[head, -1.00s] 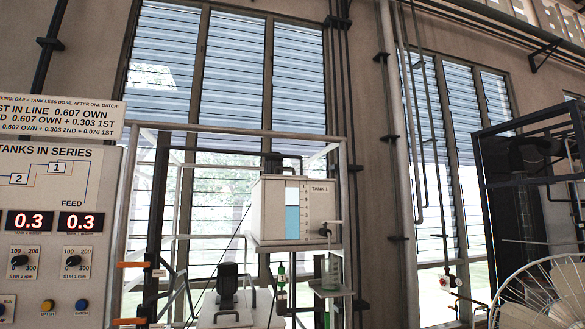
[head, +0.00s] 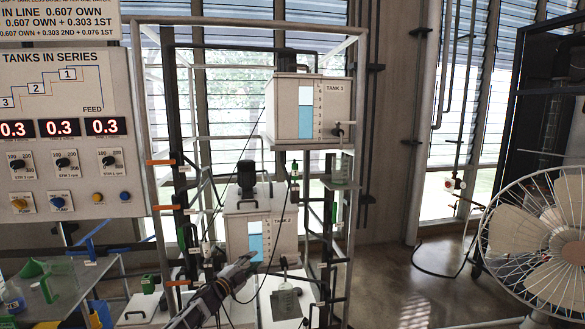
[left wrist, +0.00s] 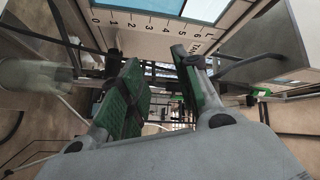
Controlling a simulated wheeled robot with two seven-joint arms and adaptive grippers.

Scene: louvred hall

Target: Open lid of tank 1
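Tank 1 (head: 306,108) is a white box with a blue level window and a scale, high on the rack in the head view. Its flat lid appears closed, and a dark motor (head: 297,60) stands at the lid's top. My left gripper (head: 246,264) is lower, in front of tank 2 (head: 259,226), well below tank 1. In the left wrist view the green-padded fingers (left wrist: 158,78) stand apart with nothing clearly held between them. My right gripper is not in view.
Rack posts (head: 155,180) and coloured clips stand left of the tanks. A control panel (head: 70,130) is at the left. A beaker (head: 286,302) hangs under tank 2's tap. Bare floor shows between rack and fan.

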